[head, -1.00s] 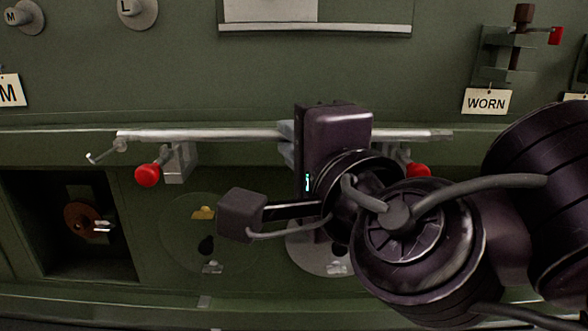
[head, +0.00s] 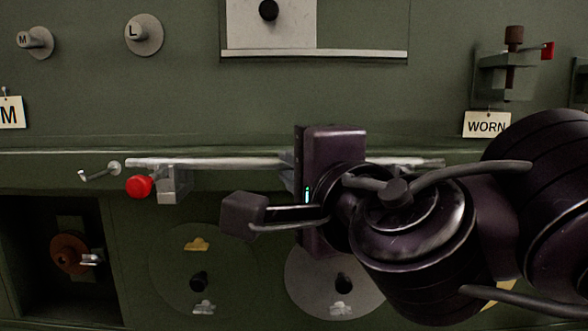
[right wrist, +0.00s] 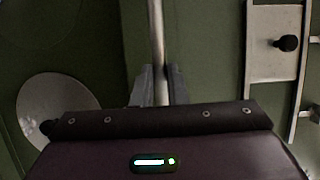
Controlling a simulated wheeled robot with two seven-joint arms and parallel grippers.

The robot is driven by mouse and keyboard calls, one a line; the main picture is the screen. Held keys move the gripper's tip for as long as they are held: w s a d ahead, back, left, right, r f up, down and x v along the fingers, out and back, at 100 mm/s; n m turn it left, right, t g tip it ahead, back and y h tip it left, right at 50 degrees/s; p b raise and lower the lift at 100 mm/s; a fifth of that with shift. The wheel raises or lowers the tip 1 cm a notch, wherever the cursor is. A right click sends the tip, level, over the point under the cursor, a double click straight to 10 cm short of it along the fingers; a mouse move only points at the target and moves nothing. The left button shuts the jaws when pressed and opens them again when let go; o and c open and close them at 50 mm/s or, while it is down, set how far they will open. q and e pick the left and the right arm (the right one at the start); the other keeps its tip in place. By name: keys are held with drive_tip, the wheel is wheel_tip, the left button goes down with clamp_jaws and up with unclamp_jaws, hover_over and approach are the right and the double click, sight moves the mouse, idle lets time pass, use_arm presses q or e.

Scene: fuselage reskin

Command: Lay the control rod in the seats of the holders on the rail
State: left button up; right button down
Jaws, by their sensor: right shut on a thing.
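The control rod (head: 220,162) is a silver bar lying level across the head view. My right gripper (head: 287,160) is shut on it near its middle, and the gripper body hides part of the rod. In the right wrist view the rod (right wrist: 156,35) runs up from between the two grey fingers (right wrist: 156,86). The left holder (head: 173,184), grey with a red knob (head: 139,187), is under the rod's left part. The rod appears at the top of this holder, but I cannot tell whether it touches the seat. The right holder is mostly hidden behind my right arm. My left gripper is not in view.
A small pin (head: 100,171) sticks out just left of the rod's end. Below are a dark recess with a brown disc (head: 68,254) and round plates (head: 340,283). A WORN tag (head: 487,125) hangs under a bracket at upper right.

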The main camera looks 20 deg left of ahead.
idle(0.8)
drive_tip(key=shift+f+b, duration=1.1)
drive_tip(key=shift+b, duration=0.4)
drive_tip(key=c, duration=1.4)
unclamp_jaws()
drive_tip(key=shift+o, duration=0.2)
drive_tip(key=shift+s+d, duration=0.1)
